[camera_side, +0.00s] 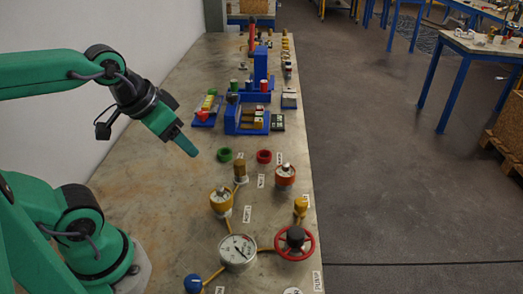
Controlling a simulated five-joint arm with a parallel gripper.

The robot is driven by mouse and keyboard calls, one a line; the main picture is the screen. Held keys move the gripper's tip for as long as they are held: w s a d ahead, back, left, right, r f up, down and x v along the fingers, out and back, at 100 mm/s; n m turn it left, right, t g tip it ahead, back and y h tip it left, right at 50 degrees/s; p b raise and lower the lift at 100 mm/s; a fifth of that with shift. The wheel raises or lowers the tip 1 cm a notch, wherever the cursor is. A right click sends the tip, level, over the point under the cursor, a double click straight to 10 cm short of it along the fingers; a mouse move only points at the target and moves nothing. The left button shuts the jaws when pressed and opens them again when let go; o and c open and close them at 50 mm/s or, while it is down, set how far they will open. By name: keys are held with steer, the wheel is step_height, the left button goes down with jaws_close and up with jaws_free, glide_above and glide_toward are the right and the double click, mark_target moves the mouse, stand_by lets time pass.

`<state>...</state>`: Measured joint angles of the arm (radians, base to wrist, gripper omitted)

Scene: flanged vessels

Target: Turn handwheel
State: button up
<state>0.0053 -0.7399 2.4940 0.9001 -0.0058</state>
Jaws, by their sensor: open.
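A red handwheel (294,242) with a dark hub lies at the front right of the bench, near its right edge. A white round gauge (237,251) stands just left of it, joined by a yellow pipe. My gripper (189,148) hangs over the left-middle of the bench, up and to the left of the handwheel and well apart from it. It points down to the right, is open and holds nothing that I can see. Its two fingers overlap in this view, so the gap between them is hidden.
Flanged vessels, one yellow (221,200) and one red (285,176), stand behind the handwheel. A yellow fitting (300,207) is close behind it. A blue ball knob (193,283) is at the front left. Blue racks (250,117) stand farther back. The bench's left strip is mostly clear.

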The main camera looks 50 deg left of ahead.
steer(key=w, duration=0.1)
steer(key=g, duration=0.6)
glide_above(296, 232)
steer(key=f, duration=1.2)
steer(key=shift+a+f, duration=0.2)
steer(key=shift+d+f, duration=0.2)
steer(key=shift+d, duration=0.05)
steer(key=shift+f, duration=3.9)
steer(key=c, duration=1)
